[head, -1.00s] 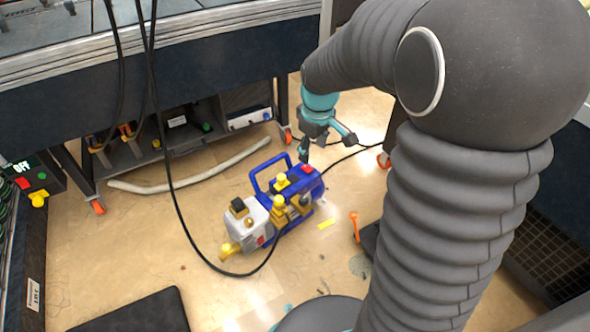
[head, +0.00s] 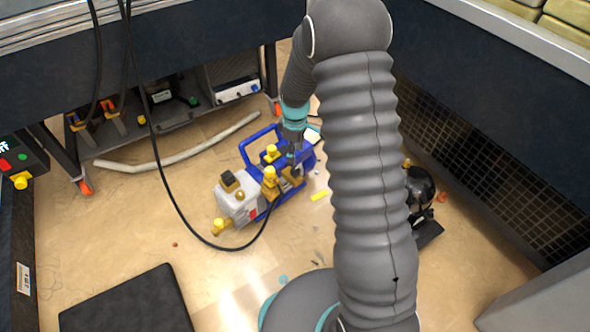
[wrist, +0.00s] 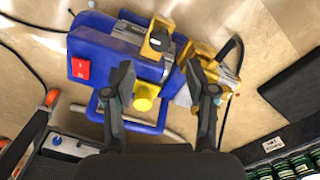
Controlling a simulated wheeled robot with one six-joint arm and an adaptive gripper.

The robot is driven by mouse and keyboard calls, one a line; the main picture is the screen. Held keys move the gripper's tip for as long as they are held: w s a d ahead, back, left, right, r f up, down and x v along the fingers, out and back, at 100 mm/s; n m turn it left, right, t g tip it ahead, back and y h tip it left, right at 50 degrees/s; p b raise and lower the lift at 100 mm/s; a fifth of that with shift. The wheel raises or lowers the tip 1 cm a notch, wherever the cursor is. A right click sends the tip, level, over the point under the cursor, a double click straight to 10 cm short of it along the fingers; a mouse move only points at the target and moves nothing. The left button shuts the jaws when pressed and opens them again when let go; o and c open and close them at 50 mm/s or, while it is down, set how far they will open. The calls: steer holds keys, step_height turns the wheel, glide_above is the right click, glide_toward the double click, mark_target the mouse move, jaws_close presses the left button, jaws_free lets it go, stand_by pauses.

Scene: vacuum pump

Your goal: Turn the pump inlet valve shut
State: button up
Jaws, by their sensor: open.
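The vacuum pump (head: 240,203) stands on the floor, with a grey-white front block and a blue motor body and handle. Yellow caps and brass fittings (head: 270,174) sit on its top. My gripper (head: 293,168) is over the pump's right part, beside the fittings, and partly blends with them. In the wrist view my gripper (wrist: 160,78) has its fingers apart with nothing held. A yellow knob (wrist: 145,95) shows between the fingers, near the left one. I cannot tell which one is the inlet valve.
A black cable (head: 172,180) loops down to the pump. A pale hose (head: 180,148) lies on the floor behind it. A bench stands at the back, and a dark mat (head: 125,305) lies front left. A black object (head: 420,188) is to the right of my arm.

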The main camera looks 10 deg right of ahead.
mark_target(295, 169)
step_height(295, 169, down, 8)
steer(key=shift+f+b, duration=0.25)
steer(key=shift+b, duration=0.3)
jaws_close()
